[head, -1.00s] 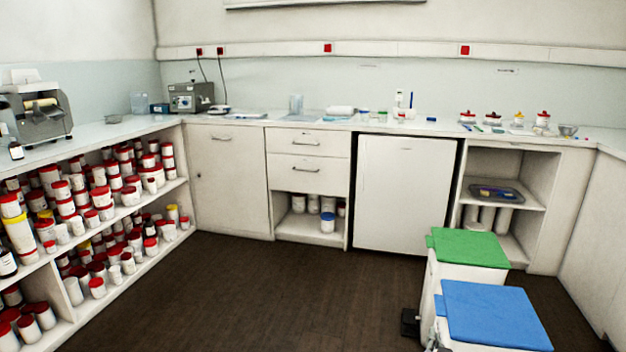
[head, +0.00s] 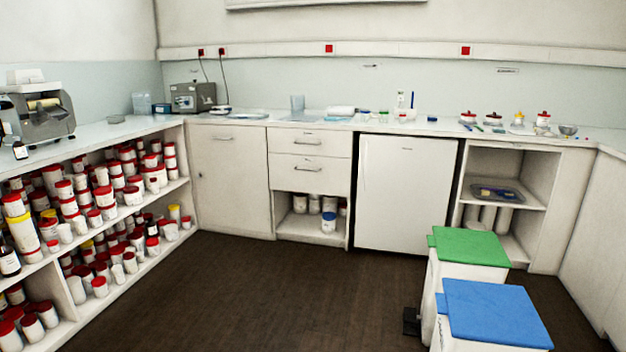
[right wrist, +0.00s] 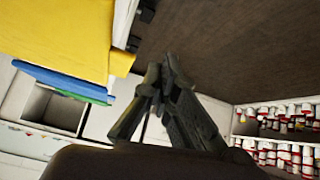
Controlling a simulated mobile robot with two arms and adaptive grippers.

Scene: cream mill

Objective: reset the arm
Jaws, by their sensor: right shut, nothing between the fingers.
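My right gripper (right wrist: 160,78) shows in the right wrist view, with its dark fingers brought together at the tips and nothing between them. It hangs in free space above the dark floor, clear of the things around it. Neither gripper nor arm shows in the head view. My left gripper is in no view.
Bins with a green lid (head: 470,247) and a blue lid (head: 495,315) stand at the lower right. A yellow lid (right wrist: 65,35) is close beside my right gripper. Shelves of red-capped jars (head: 102,196) line the left. The floor (head: 250,290) between is clear.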

